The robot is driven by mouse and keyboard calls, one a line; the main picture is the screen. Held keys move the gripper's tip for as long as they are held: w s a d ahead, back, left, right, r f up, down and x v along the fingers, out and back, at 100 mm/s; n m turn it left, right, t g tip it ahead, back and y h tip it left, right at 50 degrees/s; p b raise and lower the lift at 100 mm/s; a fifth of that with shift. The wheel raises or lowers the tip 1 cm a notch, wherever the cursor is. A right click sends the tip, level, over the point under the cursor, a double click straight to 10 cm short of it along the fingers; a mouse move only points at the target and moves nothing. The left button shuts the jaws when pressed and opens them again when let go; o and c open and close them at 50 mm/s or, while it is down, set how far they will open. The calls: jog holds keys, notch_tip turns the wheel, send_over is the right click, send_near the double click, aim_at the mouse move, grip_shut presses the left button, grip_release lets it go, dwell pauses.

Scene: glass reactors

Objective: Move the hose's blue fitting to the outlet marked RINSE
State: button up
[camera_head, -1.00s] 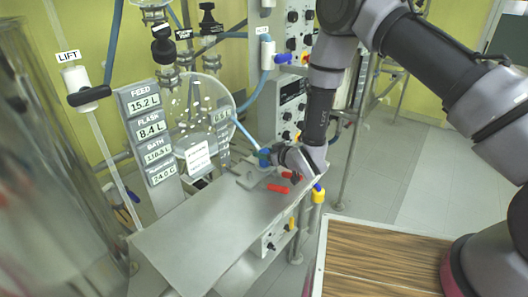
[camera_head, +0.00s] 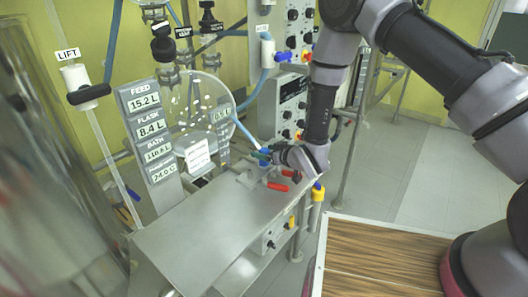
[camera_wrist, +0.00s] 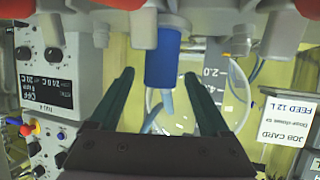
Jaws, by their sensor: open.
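The blue fitting (camera_wrist: 162,55) shows in the wrist view, directly below a pale outlet stub, with the light blue hose (camera_wrist: 167,102) running from its lower end. My gripper (camera_wrist: 159,75) is open, with one dark green finger on each side of the fitting and a visible gap on both sides. In the head view my gripper (camera_head: 262,156) is at the far end of the steel bench, at the end of the blue hose (camera_head: 244,130). The fitting is small and partly covered there. I cannot read a RINSE mark in either view.
Red handles (camera_head: 278,187) stick out by the gripper over the steel bench (camera_head: 205,230). A control box (camera_head: 290,100) stands behind. Display panels (camera_head: 150,130) and a round glass vessel are to the left. The front of the bench is clear.

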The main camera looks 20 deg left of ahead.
jog(key=v, duration=1)
jog(key=shift+a, duration=0.1)
